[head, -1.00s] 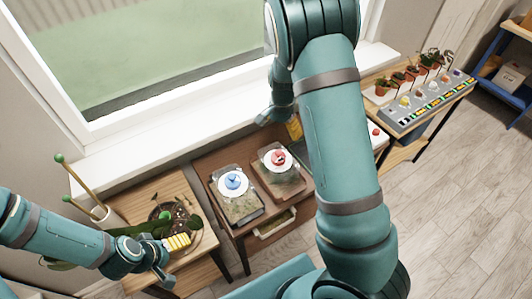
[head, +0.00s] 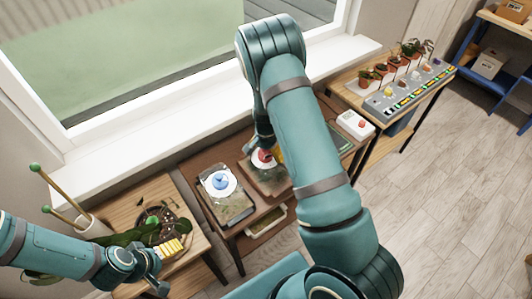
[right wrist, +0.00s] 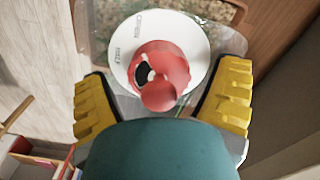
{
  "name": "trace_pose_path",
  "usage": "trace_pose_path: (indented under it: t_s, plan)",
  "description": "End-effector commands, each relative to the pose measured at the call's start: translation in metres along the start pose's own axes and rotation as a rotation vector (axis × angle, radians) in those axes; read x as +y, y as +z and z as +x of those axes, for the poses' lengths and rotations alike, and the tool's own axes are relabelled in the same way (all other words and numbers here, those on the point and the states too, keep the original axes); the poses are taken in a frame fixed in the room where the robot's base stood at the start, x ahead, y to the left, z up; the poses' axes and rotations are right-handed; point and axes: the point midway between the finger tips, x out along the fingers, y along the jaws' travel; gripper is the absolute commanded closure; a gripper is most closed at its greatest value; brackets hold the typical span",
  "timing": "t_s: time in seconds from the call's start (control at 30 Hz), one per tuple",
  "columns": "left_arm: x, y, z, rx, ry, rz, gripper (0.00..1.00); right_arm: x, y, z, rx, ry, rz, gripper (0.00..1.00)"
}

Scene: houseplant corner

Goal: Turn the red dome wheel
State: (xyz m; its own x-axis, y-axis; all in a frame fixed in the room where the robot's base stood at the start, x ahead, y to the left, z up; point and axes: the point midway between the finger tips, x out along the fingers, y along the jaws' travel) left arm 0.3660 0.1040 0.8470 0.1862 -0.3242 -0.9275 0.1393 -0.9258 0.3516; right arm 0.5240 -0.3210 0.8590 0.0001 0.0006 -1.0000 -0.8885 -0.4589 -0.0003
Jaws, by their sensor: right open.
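The red dome wheel (head: 264,158) sits on a white disc atop a clear-lidded terrarium box, partly hidden by my right arm in the head view. In the right wrist view the red dome wheel (right wrist: 163,68) shows a red knob and a dark spot, and the white disc (right wrist: 124,50) carries printed words, one reading OPEN. My right gripper (right wrist: 162,100) is open, its yellow pads apart on either side of the wheel's near part. I cannot tell whether they touch it. My left gripper (head: 167,266) is open and empty by the plant table.
A blue dome wheel (head: 220,181) on a similar box stands just left of the red one. A white box with a red button (head: 356,124) is to the right. A potted plant (head: 155,222) stands near my left gripper. The window sill (head: 150,140) runs behind.

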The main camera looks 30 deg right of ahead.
Motion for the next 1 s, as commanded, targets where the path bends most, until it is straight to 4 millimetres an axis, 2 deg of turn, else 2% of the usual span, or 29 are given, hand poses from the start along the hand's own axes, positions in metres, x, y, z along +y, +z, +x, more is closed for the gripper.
trace_pose_path:
  t_s: [0.23,0.27,0.4,0.43,0.47,1.0]
  plan:
    - [0.0001,-0.0001,0.0000,0.000,0.000,0.000,0.12,-0.0001,0.0000,0.0007,0.000,0.000,0.000,0.12]
    - [0.0001,0.0000,0.0000,0.000,0.000,0.000,0.12,0.0000,0.0000,0.0006,0.000,0.000,0.000,0.16]
    - [0.0001,0.0000,0.0000,0.000,0.000,0.000,0.12,0.0000,0.0000,0.0006,0.000,0.000,0.000,0.65]
    - [0.0001,0.0000,0.0000,0.000,0.000,0.001,0.12,0.0000,0.0000,0.0006,0.000,0.000,0.000,0.76]
    - [0.0001,0.0000,0.0000,0.000,0.000,0.000,0.12,0.0000,0.0001,0.0006,0.000,0.000,0.000,0.81]
    - [-0.0004,0.0002,0.0015,0.000,0.000,0.000,0.12,0.0000,-0.0001,0.0005,0.001,0.000,-0.047,0.81]
